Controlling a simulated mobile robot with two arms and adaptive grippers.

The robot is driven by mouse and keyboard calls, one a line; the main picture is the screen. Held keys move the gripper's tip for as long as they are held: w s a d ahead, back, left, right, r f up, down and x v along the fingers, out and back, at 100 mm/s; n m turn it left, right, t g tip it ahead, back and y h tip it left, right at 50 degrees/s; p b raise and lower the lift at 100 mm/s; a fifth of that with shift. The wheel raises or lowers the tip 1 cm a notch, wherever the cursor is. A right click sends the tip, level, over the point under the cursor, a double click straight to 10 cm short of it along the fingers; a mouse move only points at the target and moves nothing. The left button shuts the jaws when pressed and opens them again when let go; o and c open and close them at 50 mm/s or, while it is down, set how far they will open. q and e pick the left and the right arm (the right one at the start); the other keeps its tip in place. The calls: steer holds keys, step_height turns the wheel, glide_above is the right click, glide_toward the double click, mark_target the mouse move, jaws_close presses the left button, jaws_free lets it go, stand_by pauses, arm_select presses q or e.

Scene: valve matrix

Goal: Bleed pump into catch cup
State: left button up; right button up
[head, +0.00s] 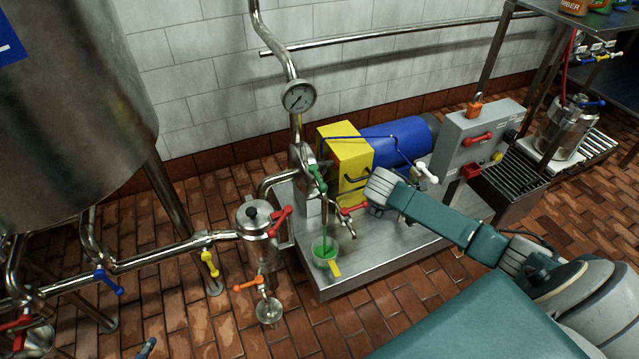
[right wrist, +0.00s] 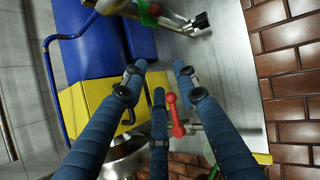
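The pump on the metal skid (head: 400,235) has a yellow guard (head: 340,160) and a blue motor (head: 400,140). A green valve handle (head: 318,178) sits on the pipe left of the guard. The clear catch cup (head: 325,250) stands on the skid, with green liquid in it and a thin green stream above it. My right gripper (head: 365,205) is just right of the guard; its fingers are mostly hidden in the head view. In the right wrist view its blue fingers are spread, with a red handle (right wrist: 174,112) beyond them. A blue-grey tip at the bottom edge may be my left gripper (head: 147,347).
A pressure gauge (head: 298,97) stands above the pump. A red-handled strainer vessel (head: 262,222) and an orange-handled valve (head: 255,284) are left of the skid. A grey control box (head: 478,140) stands behind right. A large tank (head: 70,110) fills the upper left.

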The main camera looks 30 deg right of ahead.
steer(key=a+r+n+t+h, duration=0.2)
steer(key=a+n+t, duration=0.1)
steer(key=n+t, duration=0.1)
steer(key=n+t+y+b, duration=0.2)
steer(key=n+t+y, duration=0.4)
steer(key=n+t, duration=0.35)
glide_toward(319, 179)
steer(key=shift+n+g, duration=0.25)
steer(key=shift+g, duration=0.1)
steer(key=w, duration=0.3)
steer(key=w+d+b, duration=0.1)
steer(key=w, duration=0.5)
steer(key=shift+d+b, duration=0.25)
steer(key=shift+b, duration=0.15)
arm_select(q)
steer(key=w+d+r+t+h, duration=0.1)
steer(key=w+r+t, duration=0.3)
steer(key=r, duration=0.4)
steer(key=w+d+r+t+h, duration=0.2)
steer(key=w+r+t, duration=0.3)
steer(key=r, duration=0.4)
steer(key=shift+d+r+m+t, duration=0.3)
steer(key=shift+d+t, duration=0.1)
steer(key=shift+d, duration=0.45)
arm_select(e)
steer(key=shift+w, duration=0.5)
arm_select(q)
steer(key=shift+w, duration=0.1)
arm_select(e)
jaws_close()
